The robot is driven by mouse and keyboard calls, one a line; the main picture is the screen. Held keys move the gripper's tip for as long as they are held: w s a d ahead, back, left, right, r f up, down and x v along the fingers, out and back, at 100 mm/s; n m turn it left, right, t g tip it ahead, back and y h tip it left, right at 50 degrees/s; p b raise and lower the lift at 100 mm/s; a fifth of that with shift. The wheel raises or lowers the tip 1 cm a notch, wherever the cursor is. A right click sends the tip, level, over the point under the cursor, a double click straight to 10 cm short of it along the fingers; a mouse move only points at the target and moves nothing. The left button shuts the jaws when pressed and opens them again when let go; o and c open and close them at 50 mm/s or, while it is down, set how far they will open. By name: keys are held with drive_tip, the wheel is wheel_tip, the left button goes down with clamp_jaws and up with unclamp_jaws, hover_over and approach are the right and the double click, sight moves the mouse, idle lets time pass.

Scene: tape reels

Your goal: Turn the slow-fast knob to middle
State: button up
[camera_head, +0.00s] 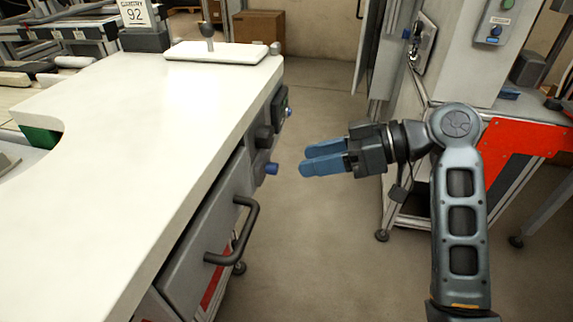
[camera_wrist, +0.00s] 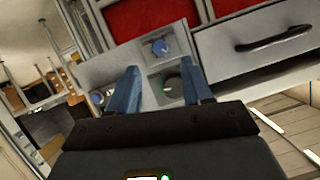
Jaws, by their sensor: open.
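A grey control panel on the side of the white-topped bench carries a blue knob (camera_head: 272,168) and a dark knob (camera_head: 263,136). In the wrist view I see a blue knob (camera_wrist: 160,47) and, below it, a dark round knob (camera_wrist: 172,87) with a small green mark beside it. Labels are too small to read, so I cannot tell which is the slow-fast knob or its setting. My gripper (camera_head: 303,161) is open and empty, its blue fingers pointing at the panel with a gap. In the wrist view the dark knob shows between the fingers.
A drawer handle (camera_head: 236,234) sticks out from the bench side, nearer than the knobs. The bench top (camera_head: 150,120) is mostly bare, with a white plate (camera_head: 215,53) at its far end. A red-panelled machine (camera_head: 515,143) stands right. Floor between is clear.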

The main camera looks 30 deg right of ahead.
sight(277, 168)
drive_tip(key=x, duration=0.6)
drive_tip(key=shift+b, duration=0.3)
clamp_jaws()
